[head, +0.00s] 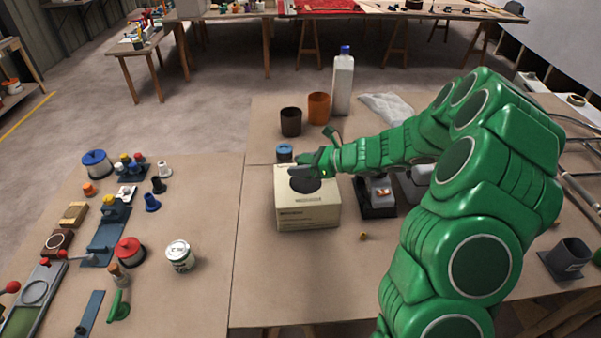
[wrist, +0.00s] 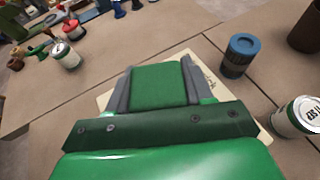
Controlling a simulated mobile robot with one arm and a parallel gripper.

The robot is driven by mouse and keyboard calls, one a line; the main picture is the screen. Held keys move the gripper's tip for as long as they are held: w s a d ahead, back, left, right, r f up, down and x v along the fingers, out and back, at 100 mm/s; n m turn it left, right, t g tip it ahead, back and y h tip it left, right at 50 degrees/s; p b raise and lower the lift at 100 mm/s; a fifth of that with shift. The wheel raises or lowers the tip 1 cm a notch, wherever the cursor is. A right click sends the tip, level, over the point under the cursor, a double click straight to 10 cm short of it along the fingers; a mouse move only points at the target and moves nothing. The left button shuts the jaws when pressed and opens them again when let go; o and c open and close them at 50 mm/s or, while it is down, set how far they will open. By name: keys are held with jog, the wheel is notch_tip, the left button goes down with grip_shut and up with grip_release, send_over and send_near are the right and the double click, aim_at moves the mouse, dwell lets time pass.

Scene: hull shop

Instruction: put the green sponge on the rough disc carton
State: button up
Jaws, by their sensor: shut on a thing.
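The green sponge (wrist: 160,84) fills the space between the two grey fingers of my gripper (wrist: 158,88) in the wrist view, and the gripper is shut on it. In the head view my gripper (head: 303,171) is over the top of a cream carton (head: 308,216) with a dark disc picture on its top; the carton's print is too small to read. The sponge is hard to make out there. Pale carton edges (wrist: 205,58) show behind the fingers in the wrist view. I cannot tell whether the sponge touches the carton.
A blue-lidded jar (head: 285,153) stands just behind the carton. Dark and orange cups (head: 318,108) and a white bottle (head: 343,82) are farther back. A black-based device (head: 376,198) is close on the right. The table left of the carton is clear up to a white tin (head: 180,256).

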jog(key=shift+w+f, duration=0.1)
jog(key=shift+f, duration=1.55)
jog(key=o, duration=1)
jog(key=shift+f, duration=0.1)
